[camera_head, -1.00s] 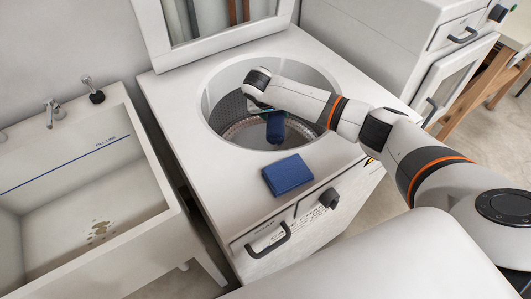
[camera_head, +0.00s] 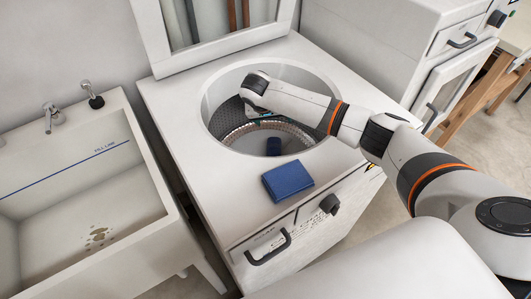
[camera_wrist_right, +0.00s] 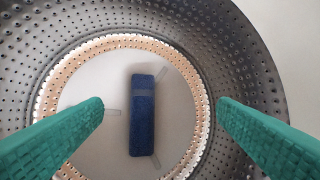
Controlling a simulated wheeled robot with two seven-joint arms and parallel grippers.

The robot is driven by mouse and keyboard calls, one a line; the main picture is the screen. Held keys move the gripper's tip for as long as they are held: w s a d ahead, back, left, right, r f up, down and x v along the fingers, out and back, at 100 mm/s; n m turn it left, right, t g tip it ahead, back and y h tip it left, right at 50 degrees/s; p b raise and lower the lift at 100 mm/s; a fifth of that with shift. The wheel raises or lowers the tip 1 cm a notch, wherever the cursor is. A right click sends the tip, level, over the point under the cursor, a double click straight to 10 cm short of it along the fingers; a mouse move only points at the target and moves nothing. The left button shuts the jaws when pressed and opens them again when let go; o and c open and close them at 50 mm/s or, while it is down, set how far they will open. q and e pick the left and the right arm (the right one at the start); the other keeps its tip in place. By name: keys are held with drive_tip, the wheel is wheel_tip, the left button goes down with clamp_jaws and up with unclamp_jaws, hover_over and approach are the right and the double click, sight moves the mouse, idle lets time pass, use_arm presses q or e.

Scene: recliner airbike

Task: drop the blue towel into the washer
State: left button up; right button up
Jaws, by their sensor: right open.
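The washer (camera_head: 182,140) stands open in the middle of the head view, with its round drum uncovered. A dark blue towel roll (camera_head: 273,146) lies at the bottom of the drum. In the right wrist view the blue towel (camera_wrist_right: 142,122) lies lengthwise on the pale drum floor, below the fingers and apart from them. My right gripper (camera_wrist_right: 163,107) points down into the drum, its green fingers wide open and empty. In the head view the right gripper (camera_head: 256,116) is partly hidden by its wrist. A second blue folded towel (camera_head: 288,180) lies on the washer's front top edge. My left gripper is out of view.
The raised lid (camera_head: 160,50) stands at the washer's back. A white sink (camera_head: 140,142) with taps is at the left. A white cabinet (camera_head: 400,45) is at the back right. The drum's perforated wall (camera_wrist_right: 258,75) surrounds my fingers.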

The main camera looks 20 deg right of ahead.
drive_tip(key=v, duration=1)
drive_tip(key=shift+r, duration=0.15)
drive_tip(key=shift+p, duration=0.3)
